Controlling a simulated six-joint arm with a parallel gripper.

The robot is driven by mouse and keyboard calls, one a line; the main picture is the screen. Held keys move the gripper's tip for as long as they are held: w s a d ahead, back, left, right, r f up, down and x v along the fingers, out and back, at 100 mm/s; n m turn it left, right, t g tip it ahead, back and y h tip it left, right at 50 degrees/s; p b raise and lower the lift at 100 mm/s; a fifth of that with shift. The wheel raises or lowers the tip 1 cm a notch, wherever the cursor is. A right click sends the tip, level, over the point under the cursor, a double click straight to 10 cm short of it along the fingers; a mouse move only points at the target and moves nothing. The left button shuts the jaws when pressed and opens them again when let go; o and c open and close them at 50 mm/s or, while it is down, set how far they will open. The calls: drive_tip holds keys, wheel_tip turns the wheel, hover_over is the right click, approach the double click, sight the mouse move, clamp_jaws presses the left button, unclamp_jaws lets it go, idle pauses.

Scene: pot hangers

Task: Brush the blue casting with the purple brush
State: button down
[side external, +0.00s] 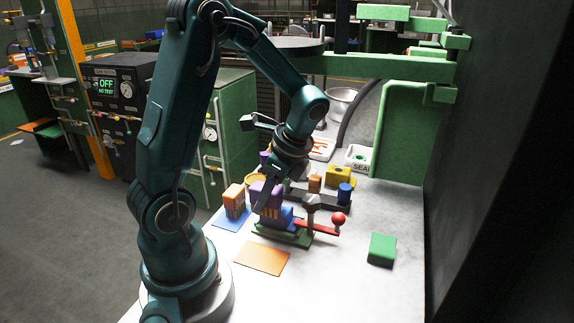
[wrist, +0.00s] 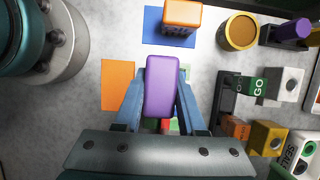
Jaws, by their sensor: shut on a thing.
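My gripper (wrist: 161,90) is shut on the purple brush (wrist: 161,78), which sits between its two fingers in the wrist view. In the side external view the purple brush (side external: 256,190) has tan bristles pointing down, right beside the blue casting (side external: 284,222). The casting sits on a green fixture (side external: 268,236) with a red-knobbed lever (side external: 338,218). My gripper partly covers the brush and casting, so I cannot tell whether the bristles touch it. In the wrist view the casting is hidden behind the brush and gripper.
An orange mat (side external: 262,258) lies bare in front of the fixture. A blue mat (side external: 226,221) holds an orange-topped block (side external: 234,194). A green block (side external: 381,249) stands at right. Several small parts and a yellow round dish (wrist: 239,31) stand nearby. The front right table is mostly clear.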

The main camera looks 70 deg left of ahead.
drive_tip(key=w+a, duration=0.2)
drive_tip(key=a, duration=0.1)
drive_tip(key=shift+w, duration=0.4)
drive_tip(key=shift+s+d, duration=1.55)
drive_tip(key=shift+d, duration=0.05)
drive_tip(key=shift+w+a, duration=1.5)
drive_tip(key=shift+w+a+r, duration=0.1)
drive_tip(key=shift+w+a, duration=0.05)
wheel_tip(320, 180, up, 8)
